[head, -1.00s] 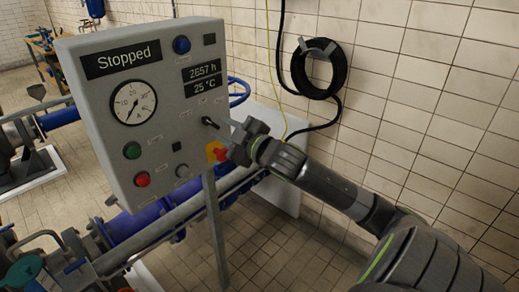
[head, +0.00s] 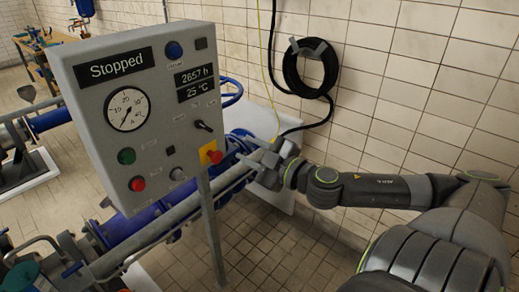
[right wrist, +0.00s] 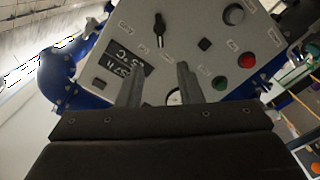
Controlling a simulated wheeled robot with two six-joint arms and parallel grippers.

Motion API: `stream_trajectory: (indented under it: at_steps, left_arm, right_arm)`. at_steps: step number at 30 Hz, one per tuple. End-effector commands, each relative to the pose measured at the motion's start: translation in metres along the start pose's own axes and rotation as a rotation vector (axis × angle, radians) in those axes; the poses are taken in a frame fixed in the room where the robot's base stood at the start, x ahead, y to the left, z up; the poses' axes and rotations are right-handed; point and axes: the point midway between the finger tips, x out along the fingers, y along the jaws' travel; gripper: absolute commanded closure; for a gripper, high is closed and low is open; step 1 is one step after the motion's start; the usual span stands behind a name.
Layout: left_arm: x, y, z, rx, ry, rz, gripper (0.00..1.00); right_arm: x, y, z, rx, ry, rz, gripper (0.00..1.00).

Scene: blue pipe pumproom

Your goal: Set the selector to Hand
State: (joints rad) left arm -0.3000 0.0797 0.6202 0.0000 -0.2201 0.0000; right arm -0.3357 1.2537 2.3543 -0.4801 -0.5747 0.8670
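The selector (head: 203,125) is a small black lever knob on the right side of the grey control box (head: 95,185), below the displays. Its lever lies aslant, its right end lower in the head view. Small labels sit above it, too small to read. In the right wrist view the knob (right wrist: 159,28) is beyond my open fingers. My right gripper (head: 252,149) is right of and below the knob, apart from it, with nothing between its fingers; they also show in the right wrist view (right wrist: 160,68). My left gripper is out of view.
A red emergency button (head: 214,156) on a yellow plate is just below the selector. The box also has a gauge (head: 127,109), a green button (head: 127,156), a red button (head: 137,184) and a blue lamp (head: 173,50). Blue pipes (head: 135,220) run behind. A black hose coil (head: 310,68) hangs on the wall.

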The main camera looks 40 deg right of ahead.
Motion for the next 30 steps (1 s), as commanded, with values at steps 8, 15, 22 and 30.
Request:
stream_trajectory:
  at_steps: [8, 15, 22, 30]
  left_arm:
    - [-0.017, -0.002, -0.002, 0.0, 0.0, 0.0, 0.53]
    - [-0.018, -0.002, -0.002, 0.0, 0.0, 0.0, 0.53]
    - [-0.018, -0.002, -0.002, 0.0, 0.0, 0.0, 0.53]
    - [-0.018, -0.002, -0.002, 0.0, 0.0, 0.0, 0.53]
  right_arm:
    - [-0.02, 0.001, 0.0, 0.001, -0.004, 0.0, 0.67]
    - [-0.025, 0.0, 0.0, 0.002, 0.0, 0.0, 0.67]
    - [-0.025, 0.0, 0.0, 0.002, 0.0, 0.0, 0.67]
    - [-0.025, 0.0, 0.0, 0.002, -0.001, 0.001, 0.67]
